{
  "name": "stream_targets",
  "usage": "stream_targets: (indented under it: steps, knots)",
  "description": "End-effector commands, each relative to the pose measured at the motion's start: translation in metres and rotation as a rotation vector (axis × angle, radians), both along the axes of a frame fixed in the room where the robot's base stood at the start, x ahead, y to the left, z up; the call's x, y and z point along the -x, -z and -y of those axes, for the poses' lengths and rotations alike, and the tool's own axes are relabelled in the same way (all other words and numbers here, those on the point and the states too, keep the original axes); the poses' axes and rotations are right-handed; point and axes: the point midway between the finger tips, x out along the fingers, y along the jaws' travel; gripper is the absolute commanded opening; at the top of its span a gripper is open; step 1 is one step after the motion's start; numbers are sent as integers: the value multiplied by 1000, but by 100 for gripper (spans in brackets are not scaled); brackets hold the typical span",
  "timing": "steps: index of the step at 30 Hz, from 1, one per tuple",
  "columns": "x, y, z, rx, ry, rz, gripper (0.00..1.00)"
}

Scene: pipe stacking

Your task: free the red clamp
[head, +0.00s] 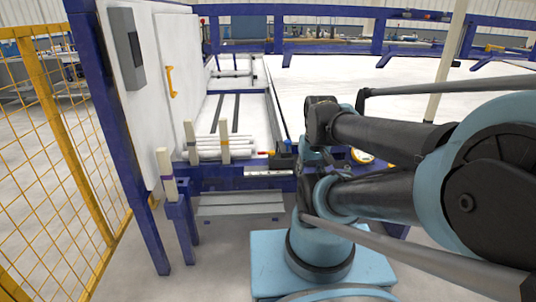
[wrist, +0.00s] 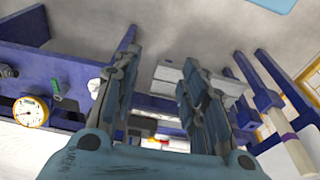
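A small red part (head: 264,153), which looks like the red clamp, shows in the head view at the right end of the pipe rack, beside my dark gripper (head: 284,157). In the wrist view my gripper (wrist: 158,65) has its two fingers well apart with nothing held between them. A small patch of red and yellow (wrist: 178,145) shows low between the fingers, near the gripper's palm. I cannot tell whether a finger touches the clamp. Its lower part and how it is fastened are hidden.
Several white pipes (head: 208,148) lie between upright posts (head: 224,140). A separate post with a purple band (head: 165,165) stands at the left. A yellow mesh fence (head: 60,150) bounds the left. Grey steps (head: 240,203) stand below the rack.

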Motion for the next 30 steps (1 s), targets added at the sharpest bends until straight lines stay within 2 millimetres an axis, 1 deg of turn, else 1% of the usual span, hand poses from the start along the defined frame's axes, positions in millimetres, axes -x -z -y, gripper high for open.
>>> stream_targets:
  steps: [1,2,3,4,5,8,11,18,20,24,30]
  knots:
    - [0,0,0,0,0,0,26]
    - [5,-4,0,0,0,9,20]
    - [6,-6,0,0,0,12,11]
    - [5,-8,0,0,0,13,4]
    - [2,-10,-1,1,0,14,0]
    - [-13,-20,-1,1,-1,17,0]
    - [-33,-33,-3,1,1,24,0]
    - [-87,-58,-9,3,3,39,0]
    - [-101,-63,-10,3,5,42,0]
    - [-136,-72,-15,4,6,51,0]
    - [-188,-78,-24,4,9,64,0]
